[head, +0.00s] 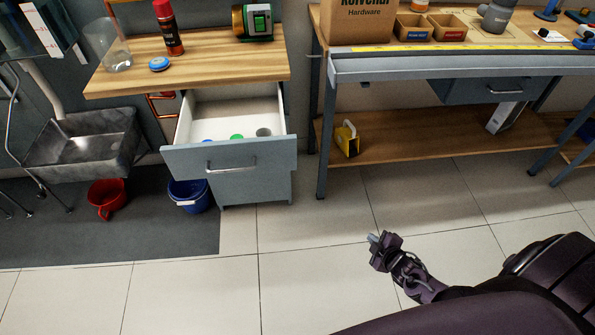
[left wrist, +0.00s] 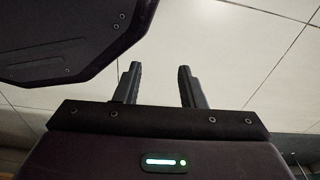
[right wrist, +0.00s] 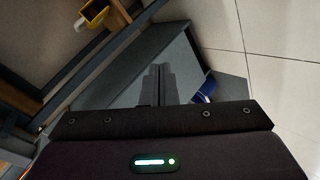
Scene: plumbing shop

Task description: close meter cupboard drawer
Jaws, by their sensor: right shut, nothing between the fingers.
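The meter cupboard drawer (head: 232,158) is pulled out under a wooden top at the left of the head view. It has a grey front with a bar handle and a white inside holding small green, blue and grey items. My right gripper (head: 374,239) is shut and empty. It is over the tiled floor, to the right of the drawer and apart from it. In the right wrist view, its closed fingers (right wrist: 160,82) show against the grey cupboard (right wrist: 135,72). My left gripper (left wrist: 158,82) is open and empty above floor tiles, and is out of the head view.
A workbench (head: 450,67) with a lower shelf stands right of the cupboard. A blue bucket (head: 190,196) and a red bucket (head: 107,198) stand left of it. A spray can (head: 168,28) and a glass jar (head: 113,50) stand on its top. The floor in front is clear.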

